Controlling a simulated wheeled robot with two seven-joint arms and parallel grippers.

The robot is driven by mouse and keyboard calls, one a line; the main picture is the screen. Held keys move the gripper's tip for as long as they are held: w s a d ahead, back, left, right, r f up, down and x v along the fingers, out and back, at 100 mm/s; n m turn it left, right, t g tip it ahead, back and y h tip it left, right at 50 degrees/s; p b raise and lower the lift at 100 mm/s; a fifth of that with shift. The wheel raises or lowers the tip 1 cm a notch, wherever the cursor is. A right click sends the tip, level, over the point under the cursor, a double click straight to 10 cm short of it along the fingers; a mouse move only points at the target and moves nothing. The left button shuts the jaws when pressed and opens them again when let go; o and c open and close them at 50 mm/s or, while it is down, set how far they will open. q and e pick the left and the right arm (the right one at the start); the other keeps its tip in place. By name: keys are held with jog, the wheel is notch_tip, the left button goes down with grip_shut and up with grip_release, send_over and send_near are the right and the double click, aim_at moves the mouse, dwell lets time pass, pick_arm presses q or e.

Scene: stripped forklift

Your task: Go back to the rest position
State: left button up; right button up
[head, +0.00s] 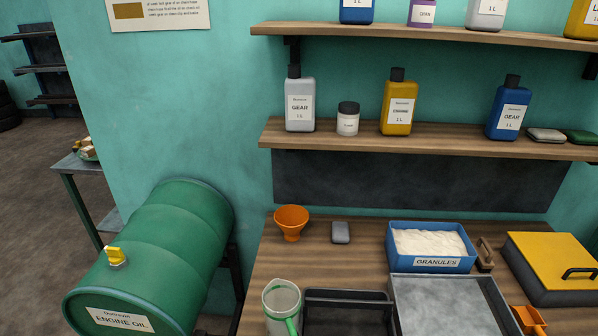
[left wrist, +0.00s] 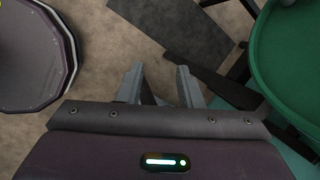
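My left gripper (left wrist: 158,84) shows in the left wrist view. Its two fingers are apart with nothing between them, above the floor. The green drum's round end (left wrist: 297,48) is to the right of the fingers, apart from them. Neither gripper shows in the head view, and my right gripper is in no view.
A wooden bench (head: 360,256) holds an orange funnel (head: 291,221), a clear jug (head: 282,305), a blue granules box (head: 430,264), a grey tray (head: 450,305) and a yellow-lidded case (head: 552,262). Shelves (head: 430,140) with bottles hang above. Open floor (head: 40,190) lies at the far left.

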pick_arm(q)
jog(key=s+d+f+n+h, duration=0.1)
jog(key=s+d+f+n, duration=0.3)
jog(key=s, duration=0.7)
jog(key=s+d+f+n+h, duration=0.1)
jog(key=s+f+n+h, duration=0.15)
jog(key=s+f, duration=0.65)
jog(key=s+d+f+n, duration=0.2)
jog(key=s+f+n, duration=0.15)
jog(key=s, duration=0.95)
notch_tip(320, 180, down, 13)
jog(key=b, duration=1.4)
jog(key=shift+w+a+f, duration=0.15)
jog(key=shift+w+a, duration=0.05)
jog(key=shift+w, duration=0.1)
